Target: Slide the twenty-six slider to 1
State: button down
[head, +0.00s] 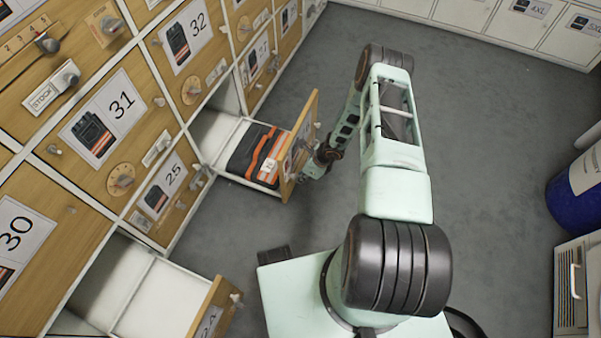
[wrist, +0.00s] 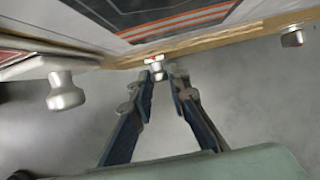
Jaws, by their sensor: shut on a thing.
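An open drawer (head: 289,172) with a wooden front stands out from the cabinet, beside the door marked 25 (head: 168,178). Its number is not readable, and its outer face is mostly turned away in the head view. In the wrist view a small metal knob (wrist: 156,68) sits at the wooden edge of a front. My gripper (wrist: 165,73) is shut on this knob, its two fingers meeting around it. In the head view my gripper (head: 313,168) is at the outer face of the open drawer, partly hidden by my arm.
Folded dark and orange workwear (head: 256,152) lies in the open drawer. A second, empty drawer (head: 160,300) stands open at the lower left. Other knobs show in the wrist view, left (wrist: 66,92) and right (wrist: 291,38). The grey floor (head: 470,130) right of my arm is clear.

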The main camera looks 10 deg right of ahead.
jog(key=c, duration=1.8)
grip_release()
jog(key=shift+c, duration=0.2)
jog(key=v, duration=1.2)
